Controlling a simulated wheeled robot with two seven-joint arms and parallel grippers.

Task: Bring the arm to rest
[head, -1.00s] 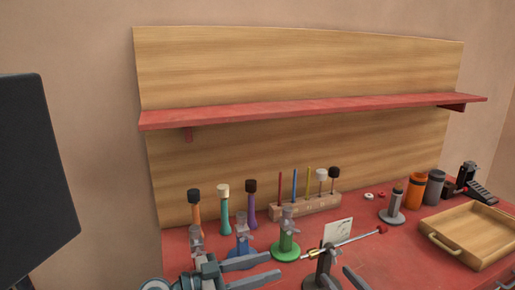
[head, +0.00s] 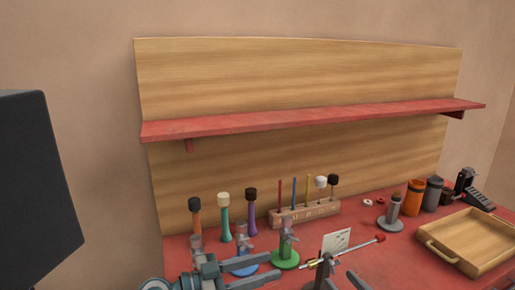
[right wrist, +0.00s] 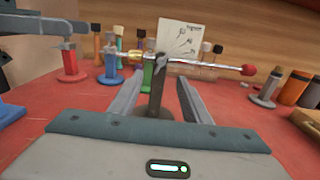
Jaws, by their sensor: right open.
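My right gripper (right wrist: 158,103) is open and empty in the right wrist view, its fingers apart on either side of a dark stand (right wrist: 158,88). A metal rod with a red tip (right wrist: 205,62) lies across the top of that stand. In the head view the stand (head: 323,268) and rod (head: 355,247) are at the bottom, with a finger of my right gripper (head: 345,284) beside them, partly cut off. My left gripper (head: 255,272) is at the bottom left, its fingers apart with nothing seen between them. Whether my right fingers touch the stand cannot be told.
A green stand (head: 285,258) and a blue stand (head: 243,262) are close to my left gripper. A wooden block (head: 305,214) with coloured sticks stands behind. A wooden tray (head: 470,238) is at right. A red shelf (head: 310,119) spans the back panel. Red bench top shows between.

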